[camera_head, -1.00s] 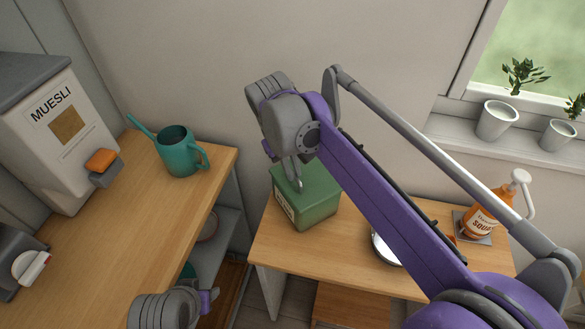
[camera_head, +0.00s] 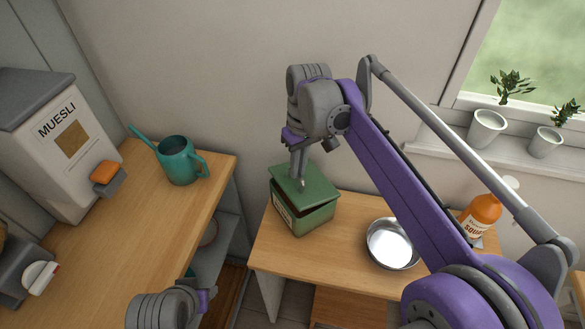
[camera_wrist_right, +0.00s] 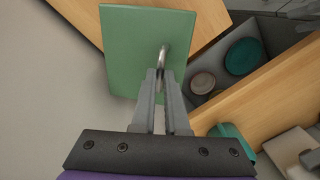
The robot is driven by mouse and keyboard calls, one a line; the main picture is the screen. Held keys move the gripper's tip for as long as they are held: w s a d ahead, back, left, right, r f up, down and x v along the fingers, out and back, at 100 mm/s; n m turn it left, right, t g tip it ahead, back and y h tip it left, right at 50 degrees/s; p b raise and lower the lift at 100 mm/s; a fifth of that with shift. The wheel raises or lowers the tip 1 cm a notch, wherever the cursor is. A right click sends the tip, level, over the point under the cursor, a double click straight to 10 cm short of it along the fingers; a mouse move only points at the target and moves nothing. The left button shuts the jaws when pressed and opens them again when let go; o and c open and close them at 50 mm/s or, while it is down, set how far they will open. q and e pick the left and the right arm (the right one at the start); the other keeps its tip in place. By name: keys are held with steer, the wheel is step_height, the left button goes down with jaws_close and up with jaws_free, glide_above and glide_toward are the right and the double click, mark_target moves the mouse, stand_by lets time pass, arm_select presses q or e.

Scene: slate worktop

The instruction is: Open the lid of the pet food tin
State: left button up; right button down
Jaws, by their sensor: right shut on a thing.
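The pet food tin (camera_head: 312,222) is a green box with a pale label on its left side. It stands on the lower wooden table. Its green lid (camera_head: 318,188) is partly raised, with a dark gap under its near edge. In the right wrist view the lid (camera_wrist_right: 130,50) carries a metal loop handle (camera_wrist_right: 163,58). My right gripper (camera_head: 302,182) is above the lid, its fingers (camera_wrist_right: 161,78) shut on this handle. My left gripper (camera_head: 205,300) shows only in part at the bottom edge; its fingers cannot be made out.
A steel bowl (camera_head: 392,243) stands right of the tin, and an orange squash bottle (camera_head: 482,215) farther right. The left counter holds a teal watering can (camera_head: 180,160) and a muesli dispenser (camera_head: 55,140). Potted plants (camera_head: 487,128) stand on the windowsill.

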mark_target(306, 180)
steer(key=shift+w+d+r+g+y+p, duration=0.3)
steer(key=shift+w+d+r+y+p, duration=0.1)
steer(key=shift+d+r+y, duration=0.15)
steer(key=shift+w+d+r+g+y+p, duration=0.3)
steer(key=shift+d+r+y+p, duration=0.1)
steer(key=shift+d+y, duration=0.25)
steer(key=shift+w+d+r+p, duration=0.15)
steer(key=shift+d+p, duration=0.15)
steer(key=shift+d, duration=0.2)
